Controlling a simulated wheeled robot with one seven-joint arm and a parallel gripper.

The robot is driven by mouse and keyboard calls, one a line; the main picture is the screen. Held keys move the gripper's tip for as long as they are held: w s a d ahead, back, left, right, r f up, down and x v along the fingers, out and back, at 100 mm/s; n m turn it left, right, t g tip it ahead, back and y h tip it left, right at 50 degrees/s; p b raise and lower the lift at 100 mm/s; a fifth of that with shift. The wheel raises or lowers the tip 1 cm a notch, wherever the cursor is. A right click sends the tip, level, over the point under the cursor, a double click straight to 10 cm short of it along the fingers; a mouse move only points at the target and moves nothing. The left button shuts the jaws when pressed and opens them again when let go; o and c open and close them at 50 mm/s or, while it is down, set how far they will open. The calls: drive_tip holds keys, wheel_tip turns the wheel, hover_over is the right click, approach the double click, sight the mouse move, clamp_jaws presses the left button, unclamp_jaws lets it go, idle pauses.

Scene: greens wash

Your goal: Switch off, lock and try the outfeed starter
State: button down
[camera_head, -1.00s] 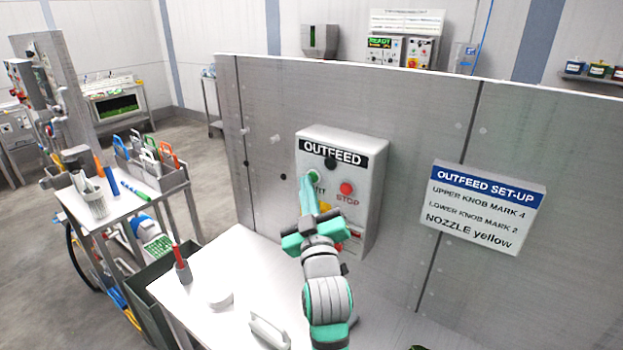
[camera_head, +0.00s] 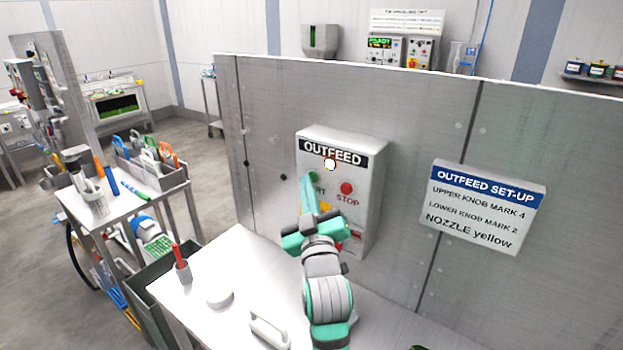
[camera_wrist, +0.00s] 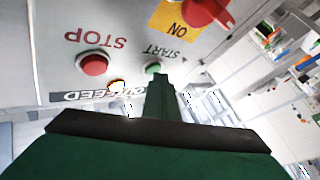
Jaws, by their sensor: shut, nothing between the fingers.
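The outfeed starter (camera_head: 368,185) is a pale box on the steel panel, labelled OUTFEED. Its lamp (camera_head: 329,164) glows white. The red STOP button (camera_head: 346,188) is to the right of START. My gripper (camera_head: 308,178) is shut and empty, its tips at the green START button, which they mostly cover in the head view. In the wrist view, the fingertips (camera_wrist: 158,80) touch or almost touch the START button (camera_wrist: 153,68). A red rotary handle (camera_wrist: 205,10) sits on a yellow plate (camera_wrist: 172,22) reading ON; the arm partly hides it in the head view.
A set-up sign (camera_head: 480,205) hangs to the right. The white bench (camera_head: 215,265) below holds a red-handled tool (camera_head: 180,262), a round white piece (camera_head: 220,298) and a white handled item (camera_head: 268,328). A cart at left carries a grey caddy (camera_head: 165,183) of coloured items.

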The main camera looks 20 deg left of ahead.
drive_tip(key=shift+s+a, duration=0.2)
drive_tip(key=shift+s, duration=0.4)
drive_tip(key=shift+s+a, duration=0.1)
drive_tip(key=shift+s+a, duration=0.25)
drive_tip(key=shift+s, duration=0.5)
drive_tip(key=shift+s+a, duration=0.3)
drive_tip(key=shift+s, duration=0.5)
drive_tip(key=shift+s+a, duration=0.25)
drive_tip(key=shift+s, duration=0.5)
drive_tip(key=shift+f, duration=0.1)
